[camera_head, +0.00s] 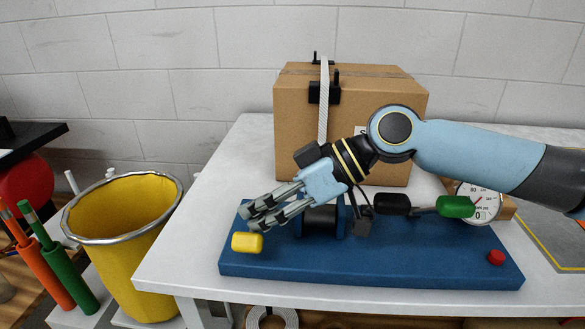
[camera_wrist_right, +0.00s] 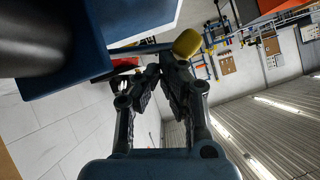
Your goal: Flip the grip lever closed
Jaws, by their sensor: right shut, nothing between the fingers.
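A blue base plate (camera_head: 370,265) lies on the white table and carries several fittings. A yellow handle (camera_head: 247,243) sits at its left end; it also shows in the right wrist view (camera_wrist_right: 187,43), on the end of a thin bar. Which fitting is the grip lever I cannot tell for sure. My right gripper (camera_head: 251,217) is shut and empty, pointing down-left just above the yellow handle. In the right wrist view its fingertips (camera_wrist_right: 160,58) are close to the bar; contact is unclear. The gripper and wrist hide part of the fittings. My left gripper is not in view.
Behind stand a cardboard box (camera_head: 350,95) with a white strap, and a round gauge (camera_head: 480,202). A black handle (camera_head: 392,204), a green handle (camera_head: 456,207) and a red button (camera_head: 496,257) are right of the gripper. A yellow bin (camera_head: 125,235) stands left of the table.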

